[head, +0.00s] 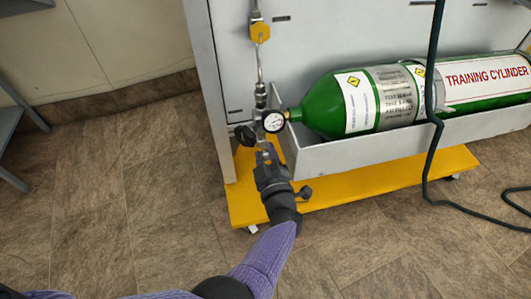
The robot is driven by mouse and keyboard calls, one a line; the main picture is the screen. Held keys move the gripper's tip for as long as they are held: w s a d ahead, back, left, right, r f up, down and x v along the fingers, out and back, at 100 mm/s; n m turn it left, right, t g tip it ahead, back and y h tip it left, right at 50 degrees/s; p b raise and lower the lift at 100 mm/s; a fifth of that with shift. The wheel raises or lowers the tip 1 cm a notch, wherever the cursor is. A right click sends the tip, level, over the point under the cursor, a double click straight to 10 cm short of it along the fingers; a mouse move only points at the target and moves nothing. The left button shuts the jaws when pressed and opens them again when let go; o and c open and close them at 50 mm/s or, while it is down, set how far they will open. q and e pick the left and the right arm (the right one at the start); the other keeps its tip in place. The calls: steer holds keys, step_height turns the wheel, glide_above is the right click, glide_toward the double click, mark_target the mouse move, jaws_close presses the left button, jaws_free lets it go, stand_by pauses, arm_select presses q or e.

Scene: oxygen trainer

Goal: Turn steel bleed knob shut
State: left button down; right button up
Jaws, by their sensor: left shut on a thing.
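My left gripper (265,160) reaches up from the bottom of the head view, and its fingers are shut on the steel bleed knob just below the pressure gauge (273,121). The fingers cover most of the knob, so its turned position cannot be told. The gauge, with a round white face, sits on the valve fitting at the neck of the green training cylinder (325,105). A black knob (245,135) is left of the gauge, close to my fingers. My right gripper is not in view.
The cylinder lies in a grey tray (385,146) above a yellow wheeled base (365,184). A steel pipe with a yellow fitting (260,32) rises along the grey panel. A dark hose (432,120) hangs at the right. The tiled floor (140,185) at left is clear.

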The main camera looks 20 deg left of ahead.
arm_select(q)
steer(key=m, duration=0.2)
steer(key=shift+m, duration=0.4)
steer(key=shift+f+m, duration=0.1)
steer(key=shift+m, duration=1.4)
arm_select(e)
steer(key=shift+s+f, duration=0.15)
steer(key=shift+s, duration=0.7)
arm_select(q)
steer(key=shift+c, duration=1.7)
jaws_free()
